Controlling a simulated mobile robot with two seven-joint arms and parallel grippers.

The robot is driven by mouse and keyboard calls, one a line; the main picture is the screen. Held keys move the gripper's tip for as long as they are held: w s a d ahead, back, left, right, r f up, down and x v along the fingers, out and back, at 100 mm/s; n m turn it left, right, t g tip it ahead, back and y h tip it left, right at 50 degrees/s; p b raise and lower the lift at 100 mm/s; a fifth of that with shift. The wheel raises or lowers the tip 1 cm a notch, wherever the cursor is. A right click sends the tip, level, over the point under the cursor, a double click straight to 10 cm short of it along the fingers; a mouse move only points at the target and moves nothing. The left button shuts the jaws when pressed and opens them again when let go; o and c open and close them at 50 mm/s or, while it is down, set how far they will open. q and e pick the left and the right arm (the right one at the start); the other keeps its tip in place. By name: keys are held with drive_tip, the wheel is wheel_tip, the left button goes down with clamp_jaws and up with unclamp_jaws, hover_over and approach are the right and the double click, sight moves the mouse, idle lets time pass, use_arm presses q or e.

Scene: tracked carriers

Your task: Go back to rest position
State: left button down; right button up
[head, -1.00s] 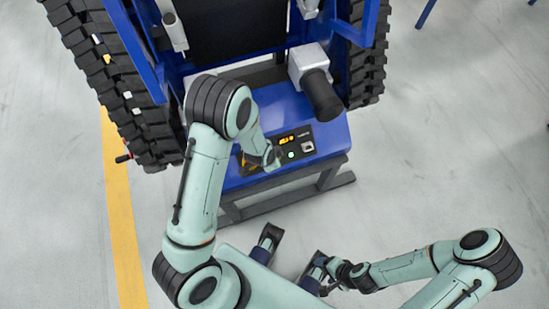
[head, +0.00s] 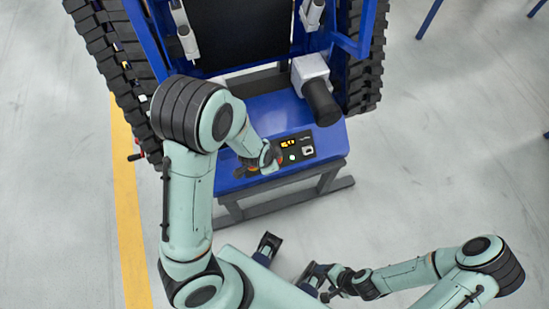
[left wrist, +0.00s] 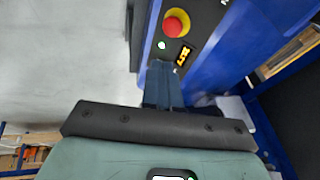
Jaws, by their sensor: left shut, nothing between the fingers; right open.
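My left arm comes in at the lower left of the head view and reaches to the control panel (head: 308,150) on the blue carrier's end. Its hand covers part of the panel, and its fingers are hidden there. In the left wrist view my left gripper (left wrist: 162,68) is shut and empty, its dark fingers pointing at the panel face. A red stop button (left wrist: 176,23), a green light (left wrist: 161,45) and an amber display (left wrist: 183,54) lie just beyond the fingertips. I cannot tell whether they touch. My right gripper (head: 322,283) is open and empty low in the head view, partly unclear against dark parts.
The tracked carrier (head: 250,102) fills the top of the head view, with a black track (head: 115,65) on the left and a black motor cylinder (head: 322,102). A yellow floor line (head: 128,215) runs at left.

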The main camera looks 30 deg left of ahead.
use_arm(q)
drive_tip(key=shift+r, duration=0.15)
use_arm(e)
drive_tip(key=shift+r, duration=0.1)
use_arm(q)
drive_tip(key=shift+s, duration=0.1)
idle(0.3)
drive_tip(key=s+d+f+n+g+h+p, duration=0.1)
drive_tip(key=s+d+f+n, duration=0.3)
drive_tip(key=s, duration=0.5)
drive_tip(key=s+d+f+n+g+h+p, duration=0.2)
drive_tip(key=s+d+f+n+g, duration=0.2)
drive_tip(key=s+f+n, duration=0.3)
drive_tip(key=s+d+f, duration=0.1)
drive_tip(key=s+f, duration=0.1)
drive_tip(key=shift+s+d+n+g+p, duration=0.2)
drive_tip(key=shift+s+n+g+p, duration=0.1)
drive_tip(key=shift+s+p, duration=0.1)
use_arm(e)
drive_tip(key=r, duration=0.1)
drive_tip(key=w+r, duration=0.1)
drive_tip(key=r, duration=0.1)
drive_tip(key=w+r, duration=0.1)
drive_tip(key=shift+r, duration=0.15)
